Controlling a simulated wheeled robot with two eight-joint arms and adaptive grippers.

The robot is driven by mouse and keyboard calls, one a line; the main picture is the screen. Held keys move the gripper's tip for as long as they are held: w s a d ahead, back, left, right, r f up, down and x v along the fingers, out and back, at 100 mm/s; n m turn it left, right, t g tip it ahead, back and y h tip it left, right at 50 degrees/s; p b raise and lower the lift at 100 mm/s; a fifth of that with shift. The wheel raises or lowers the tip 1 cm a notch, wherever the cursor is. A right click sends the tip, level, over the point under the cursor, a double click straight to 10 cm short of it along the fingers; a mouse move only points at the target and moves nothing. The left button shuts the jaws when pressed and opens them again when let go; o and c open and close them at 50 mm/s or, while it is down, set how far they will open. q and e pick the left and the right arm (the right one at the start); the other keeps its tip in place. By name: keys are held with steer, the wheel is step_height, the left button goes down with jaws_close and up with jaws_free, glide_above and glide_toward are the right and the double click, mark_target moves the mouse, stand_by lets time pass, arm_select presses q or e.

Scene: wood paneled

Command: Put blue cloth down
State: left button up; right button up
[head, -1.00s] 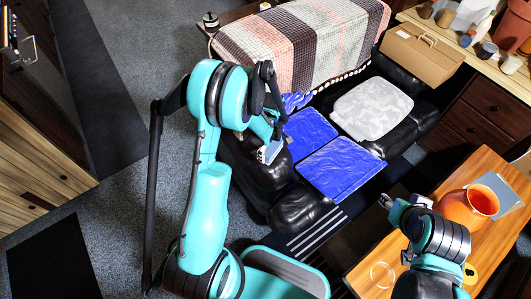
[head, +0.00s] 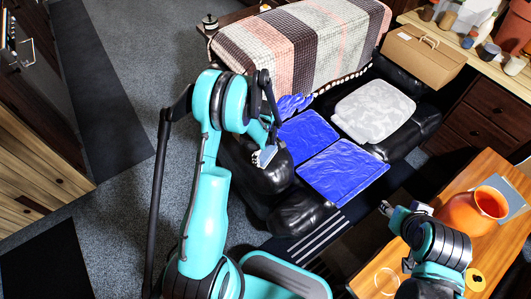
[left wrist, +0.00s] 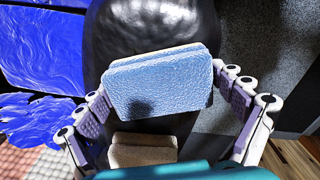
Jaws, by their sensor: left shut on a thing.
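The blue cloth (left wrist: 160,85) is a light blue, textured, folded pad between the two fingers of my left gripper (left wrist: 165,95) in the left wrist view. It also shows as a small pale piece in the head view (head: 264,157). My left gripper (head: 268,148) is shut on it, above the black armrest of the sofa (head: 285,216). A tan block-like piece (left wrist: 143,150) shows below the cloth in the left wrist view; I cannot tell what it is. My right gripper (head: 388,208) is at the edge of the wooden table; its finger opening is unclear.
Two bright blue cushions (head: 343,171) and a grey one (head: 374,111) lie on the black sofa. A checkered blanket (head: 300,40) covers its back. The wooden table (head: 455,205) holds an orange pot (head: 472,211). A cardboard box (head: 422,55) stands behind. Carpet (head: 130,200) is clear at left.

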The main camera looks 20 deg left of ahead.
arm_select(q)
steer(key=o, duration=0.7)
steer(key=shift+r, duration=0.1)
steer(key=shift+r+p, duration=0.35)
steer(key=shift+p, duration=0.15)
steer(key=s+d+r+m+t+p, duration=0.2)
steer(key=s+r+m, duration=0.15)
steer(key=r, duration=0.95)
steer(key=s+d+r+m+t+p, duration=0.1)
steer(key=s+d+r+m+p, duration=0.2)
steer(key=r, duration=1)
steer(key=s+d+r+m+t, duration=0.1)
steer(key=s+r+m, duration=0.1)
steer(key=s+m, duration=0.1)
steer(key=s+d+r+m+t, duration=0.1)
steer(key=s+r+m, duration=0.1)
steer(key=s, duration=0.3)
steer(key=s+d+r+m+t, duration=0.1)
steer(key=s+m+t, duration=0.1)
steer(key=s+m, duration=0.2)
steer(key=shift+s+r+m, duration=0.1)
steer(key=shift+r+m, duration=0.3)
steer(key=shift+m, duration=0.05)
